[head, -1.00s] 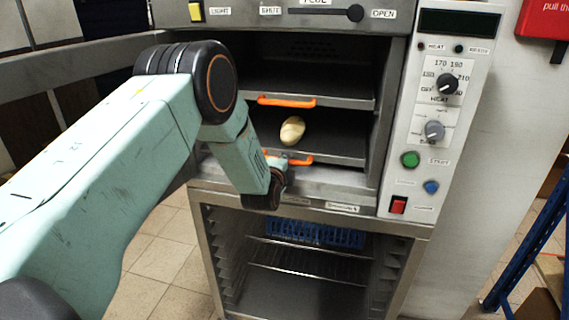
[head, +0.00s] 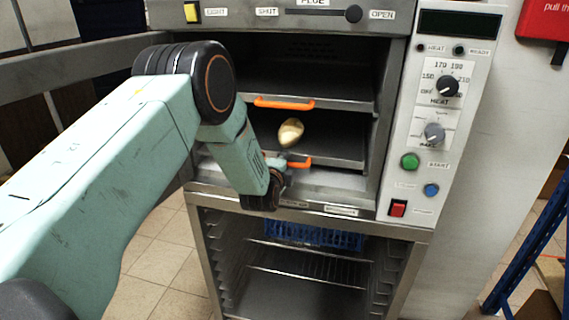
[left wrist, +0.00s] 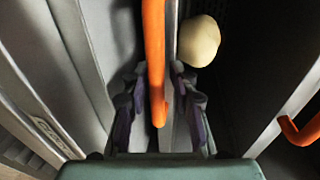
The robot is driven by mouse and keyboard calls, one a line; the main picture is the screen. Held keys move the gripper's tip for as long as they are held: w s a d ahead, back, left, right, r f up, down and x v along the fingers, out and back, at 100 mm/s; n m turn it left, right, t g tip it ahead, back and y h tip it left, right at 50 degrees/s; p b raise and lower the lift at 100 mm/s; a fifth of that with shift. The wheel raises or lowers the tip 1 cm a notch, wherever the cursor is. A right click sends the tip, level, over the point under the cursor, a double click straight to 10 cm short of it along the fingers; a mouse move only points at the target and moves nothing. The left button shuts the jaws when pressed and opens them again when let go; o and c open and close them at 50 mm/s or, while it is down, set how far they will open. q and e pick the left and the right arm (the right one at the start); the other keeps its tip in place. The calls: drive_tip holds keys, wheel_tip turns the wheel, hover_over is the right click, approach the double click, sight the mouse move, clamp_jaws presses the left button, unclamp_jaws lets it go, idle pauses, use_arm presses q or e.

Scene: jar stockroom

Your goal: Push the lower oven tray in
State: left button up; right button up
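The lower oven tray (head: 335,152) is inside the open oven, with a pale bread roll (head: 291,132) on it. Its orange handle (head: 300,162) is at the front edge, partly hidden by my left gripper (head: 272,190). In the left wrist view the orange handle (left wrist: 155,60) runs between the two fingers of my left gripper (left wrist: 162,100). The fingers stand apart, with a visible gap beside the handle. I cannot tell whether a finger touches it. The roll (left wrist: 198,41) shows just beyond the tray edge. My right gripper is in neither view.
The upper tray (head: 330,88) with its orange handle (head: 284,103) sits above; that handle (left wrist: 300,125) is also at right in the left wrist view. A control panel (head: 440,120) stands to the right. Below is an open rack with a blue basket (head: 315,234).

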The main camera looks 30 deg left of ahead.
use_arm(q)
drive_tip(key=shift+o, duration=0.7)
drive_tip(key=shift+w+f, duration=0.15)
drive_tip(key=shift+f, duration=0.05)
drive_tip(key=v, duration=1.2)
